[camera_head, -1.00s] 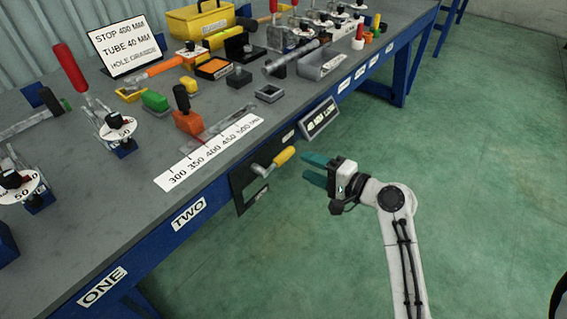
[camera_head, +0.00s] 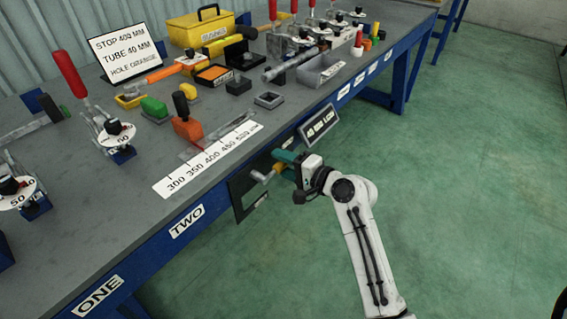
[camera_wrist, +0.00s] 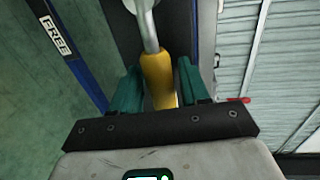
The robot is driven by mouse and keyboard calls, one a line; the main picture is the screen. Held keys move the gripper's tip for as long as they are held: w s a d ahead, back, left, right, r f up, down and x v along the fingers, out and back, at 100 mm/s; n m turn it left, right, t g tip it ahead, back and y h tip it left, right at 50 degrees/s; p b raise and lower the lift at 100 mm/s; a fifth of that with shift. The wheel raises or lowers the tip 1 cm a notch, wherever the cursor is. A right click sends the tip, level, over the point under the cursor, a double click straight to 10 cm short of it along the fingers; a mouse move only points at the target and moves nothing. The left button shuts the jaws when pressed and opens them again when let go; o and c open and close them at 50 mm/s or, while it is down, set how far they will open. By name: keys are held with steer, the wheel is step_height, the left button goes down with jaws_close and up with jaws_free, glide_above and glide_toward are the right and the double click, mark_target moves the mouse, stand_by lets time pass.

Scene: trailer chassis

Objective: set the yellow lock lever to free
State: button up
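The yellow lock lever (camera_head: 265,175) sticks out from a dark plate (camera_head: 243,195) on the bench's front side. In the wrist view, its yellow grip (camera_wrist: 157,75) lies between the two teal fingers, with its metal shaft running up to a pivot at the top. My gripper (camera_head: 280,166) is at the lever's outer end, with its fingers on either side of the grip. The fingers look open, with narrow gaps beside the grip; contact is not clear. A white FREE label (camera_wrist: 56,36) shows at upper left in the wrist view. In the head view, my gripper partly hides the grip.
The bench (camera_head: 190,218) has a blue front edge close to my gripper. A tilted sign (camera_head: 319,125) stands out from that edge, just above and right of my gripper. Clamps, blocks and a yellow toolbox (camera_head: 200,32) crowd the top. The green floor at right is clear.

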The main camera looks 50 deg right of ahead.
jaws_close()
stand_by(0.5)
steer(key=f+m+p, duration=0.1)
steer(key=m+p, duration=0.1)
steer(key=p, duration=0.1)
steer(key=shift+a+f+m+y, duration=0.15)
steer(key=shift+f+m+y, duration=0.15)
steer(key=shift+f+m, duration=0.1)
steer(key=f+m+p, duration=0.1)
steer(key=a+f+m+p, duration=0.1)
steer(key=m, duration=0.1)
steer(key=shift+s+f+y, duration=0.1)
steer(key=shift+y, duration=0.3)
steer(key=shift+s+a+f+m+t+y+p, duration=0.2)
steer(key=shift+a+f+m+p, duration=0.5)
steer(key=shift+m, duration=0.75)
steer(key=shift+w+a+f+m+t+y+p, duration=0.2)
steer(key=shift+a+f+m+p, duration=0.25)
steer(key=shift+a+m+p, duration=0.7)
steer(key=shift+s+a+f+m+t+y+p, duration=0.1)
steer(key=shift+a+f+m+y+p, duration=0.3)
steer(key=shift+m, duration=1.3)
steer(key=shift+a+f, duration=0.2)
steer(key=shift+a, duration=0.05)
steer(key=shift+o, duration=0.9)
jaws_free()
